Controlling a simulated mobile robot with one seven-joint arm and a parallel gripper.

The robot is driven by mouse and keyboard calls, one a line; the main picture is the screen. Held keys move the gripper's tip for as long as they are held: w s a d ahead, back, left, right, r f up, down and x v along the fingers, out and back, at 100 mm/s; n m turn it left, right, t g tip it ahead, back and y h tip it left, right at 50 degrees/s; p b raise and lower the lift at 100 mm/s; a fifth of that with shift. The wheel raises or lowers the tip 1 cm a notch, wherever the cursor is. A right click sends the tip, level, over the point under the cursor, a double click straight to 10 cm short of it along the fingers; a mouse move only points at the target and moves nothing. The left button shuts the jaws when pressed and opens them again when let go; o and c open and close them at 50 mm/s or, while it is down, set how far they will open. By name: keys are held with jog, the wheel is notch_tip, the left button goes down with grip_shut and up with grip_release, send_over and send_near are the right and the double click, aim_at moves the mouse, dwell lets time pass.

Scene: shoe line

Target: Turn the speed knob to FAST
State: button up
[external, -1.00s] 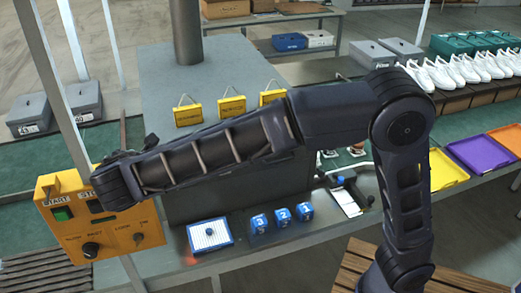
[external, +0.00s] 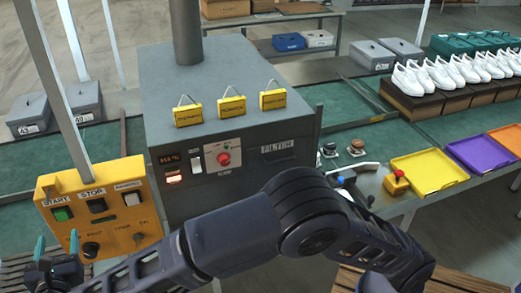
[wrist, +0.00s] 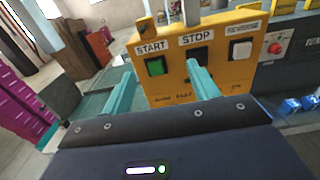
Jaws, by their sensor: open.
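The yellow control box (external: 112,222) stands at the left in the external view. It also shows in the wrist view (wrist: 218,72), with START, STOP and a white switch on its upper row. The speed knob (external: 91,249) is the round black knob on its lower left, under small labels. I cannot tell which way its pointer faces. A second dark knob (external: 138,238) is to its right. In the wrist view both knobs are hidden behind my gripper's body. My gripper (external: 59,243), also in the wrist view (wrist: 160,88), is open and empty, its teal fingers apart in front of the box.
The green START button (external: 62,214) and the black STOP button (external: 97,205) are above the knobs. A grey machine (external: 230,115) with a red knob stands right of the box. A metal post (external: 75,85) rises behind the box. Dark rollers lie below it.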

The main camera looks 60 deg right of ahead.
send_near(91, 256)
jog(key=v, duration=0.2)
jog(key=x, duration=1.1)
jog(key=shift+w+r, duration=0.1)
jog(key=shift+w, duration=0.05)
jog(key=c, duration=1)
